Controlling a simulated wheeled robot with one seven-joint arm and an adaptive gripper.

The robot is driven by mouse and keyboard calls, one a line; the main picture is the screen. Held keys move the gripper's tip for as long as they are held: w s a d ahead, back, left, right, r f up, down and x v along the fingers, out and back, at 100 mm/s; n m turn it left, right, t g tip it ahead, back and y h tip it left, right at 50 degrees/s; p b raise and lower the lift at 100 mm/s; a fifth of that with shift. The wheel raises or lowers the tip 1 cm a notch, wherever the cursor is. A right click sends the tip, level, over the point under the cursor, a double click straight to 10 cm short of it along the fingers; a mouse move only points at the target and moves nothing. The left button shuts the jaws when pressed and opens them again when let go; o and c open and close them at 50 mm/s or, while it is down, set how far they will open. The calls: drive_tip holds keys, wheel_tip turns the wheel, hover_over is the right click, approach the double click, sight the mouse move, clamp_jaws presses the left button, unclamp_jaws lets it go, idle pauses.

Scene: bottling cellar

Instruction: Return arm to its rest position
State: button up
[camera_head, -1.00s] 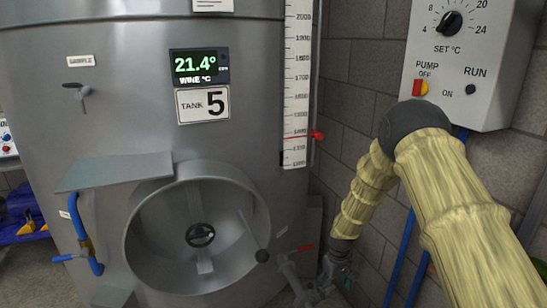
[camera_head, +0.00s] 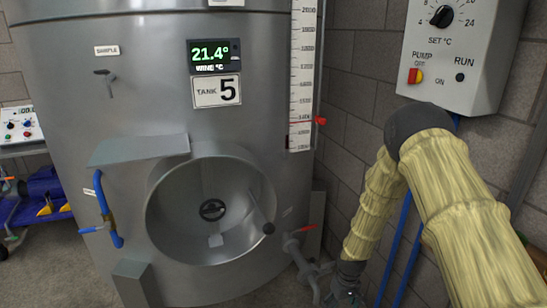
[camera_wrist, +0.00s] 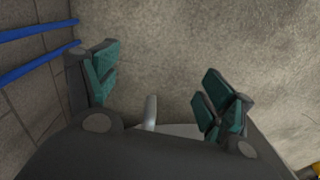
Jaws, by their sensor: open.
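My arm, in a pale yellow sleeve with a dark elbow, is folded at the right of the head view. Its forearm hangs down beside the wall. My gripper (camera_head: 343,299) is at the bottom of the head view, partly cut off by the frame edge.
The steel tank 5 (camera_head: 120,150) with its round manway (camera_head: 235,195) fills the middle. A red-handled valve (camera_head: 300,240) is close to my gripper. Blue hoses (camera_head: 397,255) run down the wall under the control box (camera_head: 455,50). A blue cart (camera_head: 45,190) stands left.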

drive_tip(key=s+m+p, duration=0.3)
drive_tip(key=s+p, duration=0.1)
drive_tip(key=s, duration=3.6)
drive_tip(key=shift+s+f, duration=0.15)
drive_tip(key=shift+f, duration=0.3)
